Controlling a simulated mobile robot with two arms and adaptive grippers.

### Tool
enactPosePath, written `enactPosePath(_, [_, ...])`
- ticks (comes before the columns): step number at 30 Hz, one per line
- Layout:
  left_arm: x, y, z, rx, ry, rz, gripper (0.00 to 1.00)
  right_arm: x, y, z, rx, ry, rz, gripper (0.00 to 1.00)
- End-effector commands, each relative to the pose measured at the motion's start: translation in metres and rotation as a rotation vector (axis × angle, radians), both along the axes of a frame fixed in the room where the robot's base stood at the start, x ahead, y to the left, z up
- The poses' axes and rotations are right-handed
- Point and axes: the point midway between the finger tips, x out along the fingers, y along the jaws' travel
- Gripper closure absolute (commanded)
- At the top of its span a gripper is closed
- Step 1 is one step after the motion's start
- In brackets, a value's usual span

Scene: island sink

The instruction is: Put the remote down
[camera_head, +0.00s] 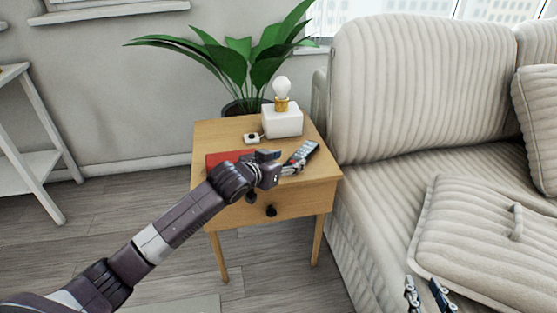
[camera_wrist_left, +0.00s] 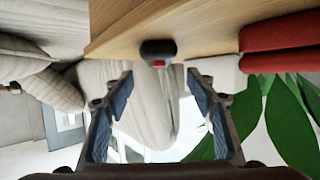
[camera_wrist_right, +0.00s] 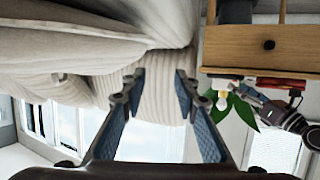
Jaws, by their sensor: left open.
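The dark remote (camera_head: 303,156) lies on the top of the wooden side table (camera_head: 213,133), near its right side. My left gripper (camera_head: 284,165) is over the table's front part, at the near end of the remote. In the left wrist view its jaws (camera_wrist_left: 159,84) are open, and the remote's dark rounded end (camera_wrist_left: 157,48) shows ahead of them on the tabletop, apart from both fingers. My right gripper (camera_head: 428,294) is open and empty by the sofa at the bottom right; the right wrist view shows nothing between its fingers (camera_wrist_right: 160,82).
A red book (camera_head: 222,158) lies left of the gripper on the table. A white lamp (camera_head: 282,120) with a bare bulb and a small white object (camera_head: 251,138) stand behind. A plant (camera_head: 235,60) is behind the table. The striped sofa (camera_head: 405,95) borders it on the right.

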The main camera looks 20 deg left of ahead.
Motion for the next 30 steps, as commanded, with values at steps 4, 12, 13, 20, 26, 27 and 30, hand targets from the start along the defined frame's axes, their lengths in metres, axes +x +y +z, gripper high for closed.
enactPosePath(4, [-0.019, 0.004, 0.009, 0.001, 0.001, 0.000, 0.48, -0.017, -0.008, -0.025, -0.033, 0.135, -0.010, 0.72])
enactPosePath(12, [-0.042, 0.008, 0.018, 0.000, 0.001, 0.000, 0.48, -0.043, -0.019, -0.057, -0.071, 0.304, -0.022, 0.72])
enactPosePath(13, [-0.043, 0.008, 0.019, 0.000, 0.000, 0.000, 0.48, -0.044, -0.020, -0.058, -0.073, 0.312, -0.023, 0.72])
enactPosePath(20, [-0.049, 0.006, 0.017, -0.001, 0.004, -0.002, 0.48, -0.049, -0.021, -0.064, -0.080, 0.341, -0.024, 0.72])
enactPosePath(26, [-0.097, -0.037, -0.024, 0.004, 0.060, -0.053, 0.48, -0.049, -0.021, -0.064, -0.079, 0.339, -0.024, 0.72])
enactPosePath(27, [-0.114, -0.049, -0.034, 0.004, 0.078, -0.065, 0.48, -0.049, -0.021, -0.064, -0.079, 0.339, -0.024, 0.72])
enactPosePath(30, [-0.162, -0.073, -0.058, 0.011, 0.125, -0.080, 0.48, -0.049, -0.021, -0.063, -0.078, 0.339, -0.024, 0.72])
